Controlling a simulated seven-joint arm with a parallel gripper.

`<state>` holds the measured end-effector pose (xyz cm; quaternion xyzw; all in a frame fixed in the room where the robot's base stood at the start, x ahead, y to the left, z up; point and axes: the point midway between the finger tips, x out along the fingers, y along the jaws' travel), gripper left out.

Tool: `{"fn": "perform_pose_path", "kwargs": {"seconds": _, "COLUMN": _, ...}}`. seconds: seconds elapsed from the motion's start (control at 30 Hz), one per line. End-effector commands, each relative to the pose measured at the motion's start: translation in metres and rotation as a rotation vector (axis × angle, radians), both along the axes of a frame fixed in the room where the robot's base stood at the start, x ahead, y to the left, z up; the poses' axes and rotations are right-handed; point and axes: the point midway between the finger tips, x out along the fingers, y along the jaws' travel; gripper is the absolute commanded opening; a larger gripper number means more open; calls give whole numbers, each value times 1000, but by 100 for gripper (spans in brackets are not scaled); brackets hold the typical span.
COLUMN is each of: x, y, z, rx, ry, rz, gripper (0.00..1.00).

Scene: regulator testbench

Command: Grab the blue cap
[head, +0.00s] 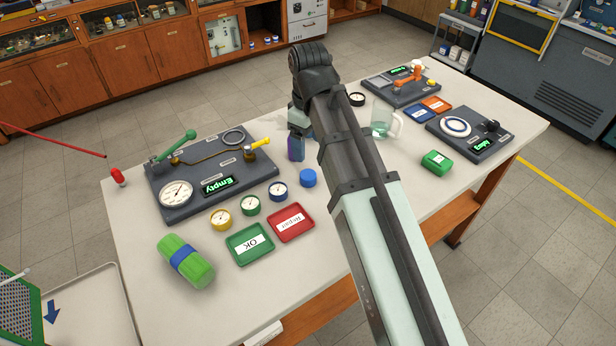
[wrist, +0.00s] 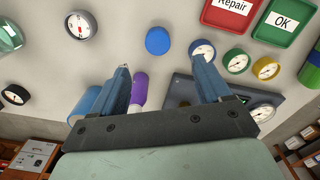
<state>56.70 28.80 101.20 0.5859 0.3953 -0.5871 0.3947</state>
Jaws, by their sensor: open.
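The blue cap (head: 308,178) is a small round blue disc lying on the white table, right of the row of small gauges. In the wrist view the blue cap (wrist: 158,41) shows whole, ahead of the fingertips and roughly centred between them. My gripper (wrist: 163,68) is open with nothing between its fingers. It hangs above the table, apart from the cap. In the head view my arm largely hides the gripper, and it is behind the cap.
A blue-purple object (head: 296,148) stands near my gripper; its purple part (wrist: 140,86) shows beside one finger. Small gauges (head: 278,191), a red Repair tray (head: 305,230), a green OK tray (head: 236,257) and a dark gauge panel (head: 200,207) surround the cap.

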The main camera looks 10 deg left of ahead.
Motion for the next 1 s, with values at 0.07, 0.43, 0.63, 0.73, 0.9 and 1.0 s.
{"fn": "perform_pose_path", "kwargs": {"seconds": 0.07, "x": -1, "y": -1, "z": -13, "rx": -1, "ry": 1, "rz": 0, "gripper": 77}}
{"fn": "perform_pose_path", "kwargs": {"seconds": 0.43, "x": 0, "y": 0, "z": -52, "rx": 0, "ry": -1, "rz": 1, "gripper": 77}}
{"fn": "perform_pose_path", "kwargs": {"seconds": 0.63, "x": 1, "y": 0, "z": -57, "rx": 1, "ry": -1, "rz": 1, "gripper": 77}}
{"fn": "perform_pose_path", "kwargs": {"seconds": 0.73, "x": 1, "y": -1, "z": -61, "rx": 0, "ry": -1, "rz": 1, "gripper": 77}}
{"fn": "perform_pose_path", "kwargs": {"seconds": 0.9, "x": 2, "y": -2, "z": -77, "rx": -1, "ry": 0, "rz": 1, "gripper": 77}}
{"fn": "perform_pose_path", "kwargs": {"seconds": 1.0, "x": 4, "y": -3, "z": -88, "rx": 0, "ry": -1, "rz": 1, "gripper": 77}}
